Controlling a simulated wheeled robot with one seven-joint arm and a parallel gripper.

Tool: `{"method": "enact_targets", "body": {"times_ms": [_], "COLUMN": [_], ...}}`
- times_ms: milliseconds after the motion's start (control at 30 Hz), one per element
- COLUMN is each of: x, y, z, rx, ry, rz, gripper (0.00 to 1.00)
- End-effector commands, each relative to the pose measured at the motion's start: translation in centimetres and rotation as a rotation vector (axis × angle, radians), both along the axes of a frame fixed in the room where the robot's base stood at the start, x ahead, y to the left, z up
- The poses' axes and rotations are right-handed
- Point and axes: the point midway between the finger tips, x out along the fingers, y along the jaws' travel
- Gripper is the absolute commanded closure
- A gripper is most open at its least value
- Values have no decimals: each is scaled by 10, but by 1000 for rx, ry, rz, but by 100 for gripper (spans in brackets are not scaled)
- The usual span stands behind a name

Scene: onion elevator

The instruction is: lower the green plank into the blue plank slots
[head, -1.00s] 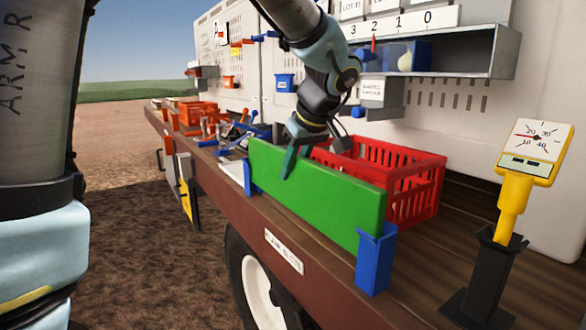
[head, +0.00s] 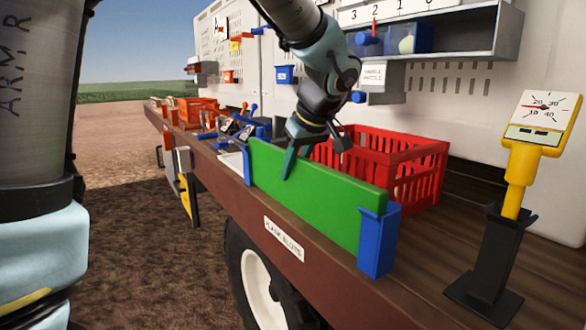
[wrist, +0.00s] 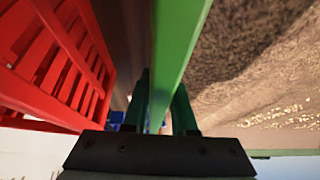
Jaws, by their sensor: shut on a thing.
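The green plank (head: 318,197) stands on its long edge along the front rim of the wooden bed in the head view. Its ends meet two blue plank slots, a near one (head: 377,242) and a far one (head: 247,168). The plank's top edge is a little above the top of the near slot. My gripper (head: 290,162) is shut on the plank's top edge, left of its middle. In the wrist view the plank (wrist: 178,50) runs between the two fingers (wrist: 160,110). Whether its bottom edge touches the bed is hidden.
A red crate (head: 425,165) stands close behind the plank. A yellow dial gauge (head: 535,130) on a black stand is at the right. Orange bins (head: 195,110) and tools lie beyond the far slot. The space in front of the bed is clear.

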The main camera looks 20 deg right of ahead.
Motion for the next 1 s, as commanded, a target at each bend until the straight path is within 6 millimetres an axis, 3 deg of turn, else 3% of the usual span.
{"method": "enact_targets", "body": {"times_ms": [167, 200, 467, 767, 1000], "x": [0, 0, 0, -1, -17], "y": [0, 0, 0, 0, -5], "z": [1, 1, 1, 1, 28], "rx": [-1, -1, 0, 0, -5], "ry": [-1, -1, 0, 0, -2], "rz": [0, 0, 0, 0, -2], "gripper": [100, 71, 41, 40, 40]}}
